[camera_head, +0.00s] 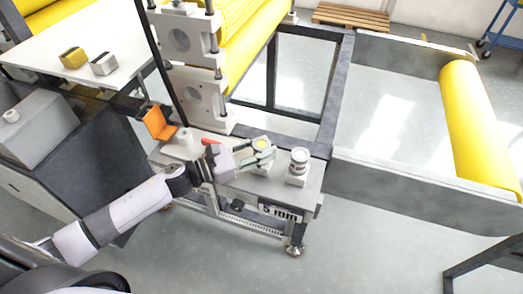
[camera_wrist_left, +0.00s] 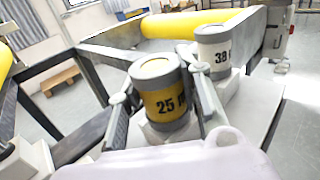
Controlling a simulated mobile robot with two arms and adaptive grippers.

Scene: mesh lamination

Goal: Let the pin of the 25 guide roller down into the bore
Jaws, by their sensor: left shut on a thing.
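The 25 guide roller (camera_wrist_left: 162,92) is a short yellow cylinder with grey end rims, and "25" faces the left wrist camera. My left gripper (camera_wrist_left: 164,108) is shut on it, one finger on each side. The roller looks upright. In the head view the roller (camera_head: 261,143) and my left gripper (camera_head: 259,157) are over the grey bench top at the machine's front. A white block (camera_head: 262,169) shows just below the roller there. The pin and the bore are hidden, so I cannot tell whether the pin is in it. My right gripper is not in view.
A white roller marked 38 (camera_wrist_left: 213,50) stands close to the right, on a white block (camera_head: 297,180). A red-handled thing (camera_head: 210,142) and an orange bracket (camera_head: 158,122) are to the left. Machine side plates (camera_head: 195,95) rise behind. A "5 mm" label (camera_head: 280,212) is on the bench front.

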